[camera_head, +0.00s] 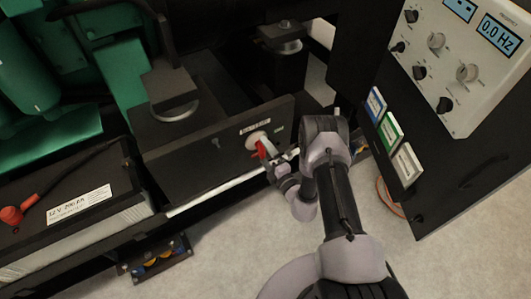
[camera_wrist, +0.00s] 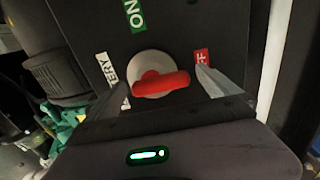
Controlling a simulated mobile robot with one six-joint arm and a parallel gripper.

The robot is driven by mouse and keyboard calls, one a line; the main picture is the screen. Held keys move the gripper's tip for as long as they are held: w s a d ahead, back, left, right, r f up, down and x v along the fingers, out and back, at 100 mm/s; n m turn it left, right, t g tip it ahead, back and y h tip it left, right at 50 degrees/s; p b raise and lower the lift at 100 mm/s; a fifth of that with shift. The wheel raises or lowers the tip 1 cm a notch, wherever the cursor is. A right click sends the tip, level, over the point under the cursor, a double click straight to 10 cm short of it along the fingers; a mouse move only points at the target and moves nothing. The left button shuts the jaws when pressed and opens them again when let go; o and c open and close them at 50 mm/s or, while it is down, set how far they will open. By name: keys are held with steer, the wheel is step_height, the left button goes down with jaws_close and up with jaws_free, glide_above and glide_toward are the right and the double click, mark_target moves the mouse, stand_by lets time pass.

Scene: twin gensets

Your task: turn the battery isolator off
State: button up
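The battery isolator has a red handle (camera_wrist: 162,84) on a pale round base (camera_wrist: 148,64), set on a dark panel. In the wrist view the handle lies nearly crosswise, its right end below the red OFF label (camera_wrist: 202,57). The green ON label (camera_wrist: 134,15) is above the base. In the head view the red handle (camera_head: 262,149) shows on the panel's right part. My gripper (camera_wrist: 160,80) is open, one finger beyond each end of the handle; contact cannot be told. In the head view my gripper (camera_head: 273,162) is at the handle and partly hides it.
A battery (camera_head: 75,215) with a red terminal cap (camera_head: 12,215) stands at left. A control panel (camera_head: 460,60) with knobs and screens is at right, with several small labels below it. Green engine parts (camera_head: 110,65) are behind. Bare floor (camera_head: 225,255) shows in front.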

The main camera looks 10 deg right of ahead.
steer(key=p+v, duration=0.6)
steer(key=v, duration=1.1)
steer(key=shift+s, duration=0.2)
